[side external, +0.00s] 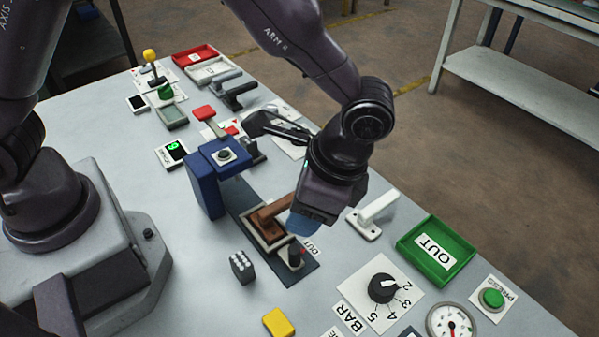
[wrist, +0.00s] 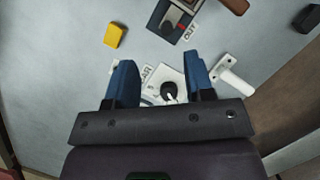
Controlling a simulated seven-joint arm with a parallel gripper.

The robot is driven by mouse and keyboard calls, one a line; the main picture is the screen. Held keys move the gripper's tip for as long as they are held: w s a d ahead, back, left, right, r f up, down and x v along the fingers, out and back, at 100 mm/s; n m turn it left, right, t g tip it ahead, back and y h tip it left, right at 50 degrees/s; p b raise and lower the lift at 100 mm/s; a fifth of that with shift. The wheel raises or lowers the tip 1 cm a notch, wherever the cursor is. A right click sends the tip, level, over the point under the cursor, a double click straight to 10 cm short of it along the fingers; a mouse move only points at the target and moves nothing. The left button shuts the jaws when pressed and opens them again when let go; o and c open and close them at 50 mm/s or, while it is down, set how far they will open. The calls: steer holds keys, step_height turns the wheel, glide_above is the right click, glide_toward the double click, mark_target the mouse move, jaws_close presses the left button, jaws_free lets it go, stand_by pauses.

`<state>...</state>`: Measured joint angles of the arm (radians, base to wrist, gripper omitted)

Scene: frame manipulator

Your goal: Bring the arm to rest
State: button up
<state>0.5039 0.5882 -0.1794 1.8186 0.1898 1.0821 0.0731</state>
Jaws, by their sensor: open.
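My gripper (wrist: 157,85) is open, with its two blue fingers apart and nothing between them in the wrist view. In the side external view my gripper (side external: 303,222) hangs above the right part of the bench, over the blue press-like fixture's base, its fingers mostly hidden by the hand. Beyond the fingers in the wrist view, the black dial knob (wrist: 169,90) on its white plate shows on the bench below. I cannot tell the exact height of the fingers above the bench.
A yellow block (side external: 278,323) and a dark block (side external: 242,266) lie in front. A red tray (side external: 194,54) stands far back.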

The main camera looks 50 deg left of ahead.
steer(key=s+a+r+n+t+h, duration=0.1)
steer(key=s+a+r+n+t, duration=0.3)
steer(key=a+r, duration=0.5)
steer(key=s+a+r+n+t+h, duration=0.2)
steer(key=s+a+r+n+t, duration=0.2)
steer(key=a+r, duration=0.6)
steer(key=shift+s+a+n, duration=0.7)
steer(key=shift+s+n, duration=0.1)
steer(key=shift+n, duration=0.1)
